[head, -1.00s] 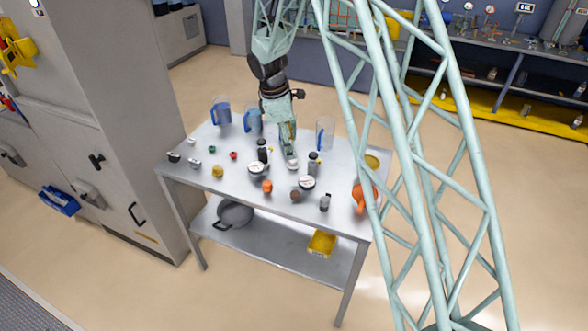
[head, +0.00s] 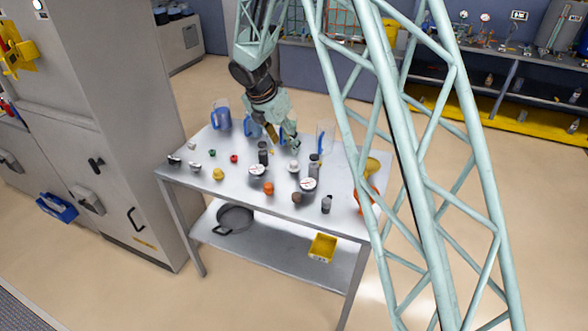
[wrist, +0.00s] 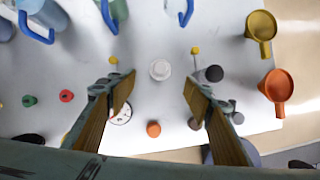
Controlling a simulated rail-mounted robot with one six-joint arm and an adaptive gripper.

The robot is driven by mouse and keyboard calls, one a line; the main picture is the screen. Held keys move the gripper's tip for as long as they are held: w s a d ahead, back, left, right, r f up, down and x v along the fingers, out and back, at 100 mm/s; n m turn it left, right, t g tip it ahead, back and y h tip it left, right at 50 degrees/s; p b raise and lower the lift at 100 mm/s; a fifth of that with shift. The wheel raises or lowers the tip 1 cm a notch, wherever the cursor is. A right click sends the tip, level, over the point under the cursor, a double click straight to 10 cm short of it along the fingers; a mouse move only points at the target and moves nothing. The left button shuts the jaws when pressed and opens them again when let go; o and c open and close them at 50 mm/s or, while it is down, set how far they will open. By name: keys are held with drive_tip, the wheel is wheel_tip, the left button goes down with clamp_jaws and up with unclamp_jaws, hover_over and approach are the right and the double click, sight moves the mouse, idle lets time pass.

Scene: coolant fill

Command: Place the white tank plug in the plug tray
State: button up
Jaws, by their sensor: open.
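A round white plug (head: 293,168) stands on the steel table, near its middle. In the wrist view the white plug (wrist: 160,70) lies between and just beyond my two fingertips, apart from both. My gripper (wrist: 159,84) is open and empty, with its fingers spread wide above the table. In the head view my gripper (head: 283,141) hangs behind the white plug. A yellow tray (head: 323,247) sits on the table's lower shelf; I cannot tell whether it is the plug tray.
Blue-handled jugs (head: 221,116) stand along the back edge. Dark bottles (head: 314,167), dial gauges (head: 257,170) and an orange cap (wrist: 153,129) surround the plug. Yellow (wrist: 261,27) and orange (wrist: 276,86) funnels stand at the right. A dark pan (head: 235,218) is on the lower shelf.

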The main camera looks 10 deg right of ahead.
drive_tip(key=b, duration=0.2)
approach(294, 162)
drive_tip(key=shift+x, duration=2.45)
drive_tip(key=shift+f, duration=0.1)
drive_tip(key=shift+b+x, duration=0.4)
drive_tip(key=shift+x, duration=2.1)
drive_tip(key=shift+c, duration=0.6)
drive_tip(key=shift+a, duration=0.1)
drive_tip(key=c, duration=0.7)
drive_tip(key=shift+c, duration=0.2)
